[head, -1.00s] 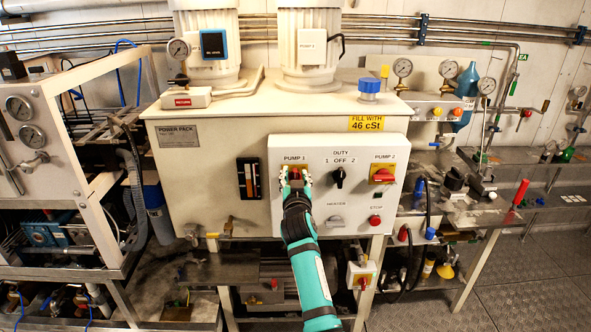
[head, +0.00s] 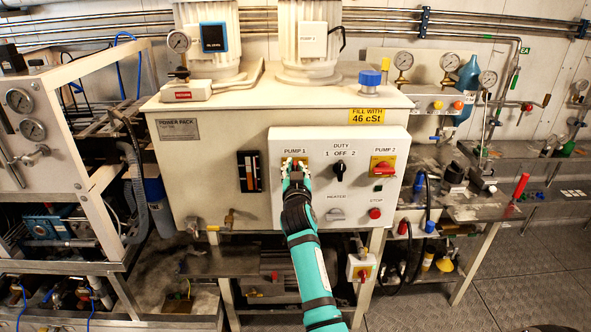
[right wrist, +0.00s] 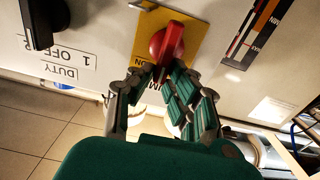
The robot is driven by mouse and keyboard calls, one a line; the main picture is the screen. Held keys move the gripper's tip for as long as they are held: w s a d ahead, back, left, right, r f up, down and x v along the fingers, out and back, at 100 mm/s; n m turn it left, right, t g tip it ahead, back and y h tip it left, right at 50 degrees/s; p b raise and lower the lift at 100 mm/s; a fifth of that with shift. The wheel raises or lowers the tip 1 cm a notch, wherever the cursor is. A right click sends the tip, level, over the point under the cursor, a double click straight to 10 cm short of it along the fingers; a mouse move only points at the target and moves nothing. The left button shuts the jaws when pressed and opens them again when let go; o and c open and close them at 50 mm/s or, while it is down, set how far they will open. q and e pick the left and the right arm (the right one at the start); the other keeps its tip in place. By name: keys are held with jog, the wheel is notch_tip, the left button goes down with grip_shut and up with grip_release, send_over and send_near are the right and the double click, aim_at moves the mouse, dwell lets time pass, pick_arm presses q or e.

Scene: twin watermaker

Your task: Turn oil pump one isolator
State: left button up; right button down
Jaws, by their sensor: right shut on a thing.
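The pump 1 isolator is a red rotary handle (right wrist: 167,43) on a yellow plate (right wrist: 190,50), seen close up in the right wrist view. In the head view its yellow plate (head: 304,162) shows under the "PUMP 1" label, and my gripper hides most of the handle. My right gripper (right wrist: 166,72) is shut on the near end of the red handle, its green-padded fingers on either side of it. The right gripper (head: 294,168) also shows at the panel in the head view. My left gripper is not in view.
The white panel also bears a black duty selector (head: 339,169), a red pump 2 isolator (head: 382,168), a grey heater switch (head: 336,214) and a red stop button (head: 375,213). A sight gauge (head: 249,171) is to the left. The panel sticks out from the power pack (head: 210,180).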

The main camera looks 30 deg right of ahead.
jog(key=shift+w+a+n, duration=0.1)
jog(key=shift+a+n, duration=0.1)
jog(key=shift+n, duration=0.8)
jog(key=shift+w+a+f+n, duration=0.2)
jog(key=shift+a+f+n, duration=0.15)
jog(key=shift+n, duration=2.25)
jog(key=shift+w+a+f+n, duration=0.25)
jog(key=shift+f+n, duration=0.2)
jog(key=shift+n, duration=2.15)
jog(key=shift+w+a+f+n, duration=0.15)
jog(key=shift+a+f+n, duration=0.2)
jog(key=shift+n, duration=2.25)
jog(key=shift+f+n+p, duration=0.1)
jog(key=shift+n+p, duration=0.2)
jog(key=c, duration=1.3)
grip_release()
jog(key=shift+f, duration=0.1)
jog(key=v, duration=1.2)
